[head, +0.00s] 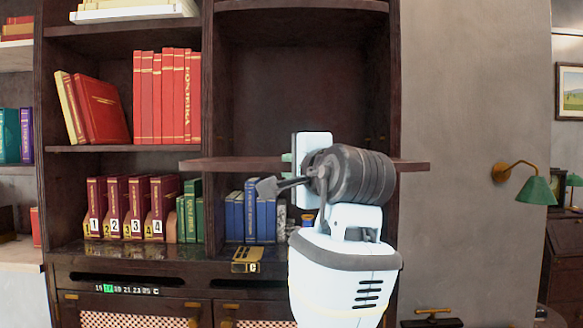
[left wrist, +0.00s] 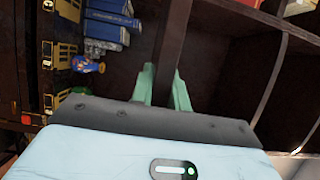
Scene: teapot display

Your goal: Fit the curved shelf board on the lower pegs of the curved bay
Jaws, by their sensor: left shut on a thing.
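The dark brown curved shelf board (head: 232,163) is held level in front of the curved bay (head: 295,85). Its left end overlaps the divider and its right end reaches past the bay's right post. My left gripper (head: 287,160) is shut on the board near its middle; my wrist and forearm hide part of it. In the left wrist view the board (left wrist: 174,40) stands edge-on between the green fingers of the left gripper (left wrist: 163,78). The lower pegs cannot be made out. My right gripper is in neither view.
Blue books (head: 250,215) stand on the bay's bottom surface under the board, with a small black-and-gold box (head: 246,259) at the front edge. A fixed shelf (head: 300,5) is above. A wall lamp (head: 535,188) is at right.

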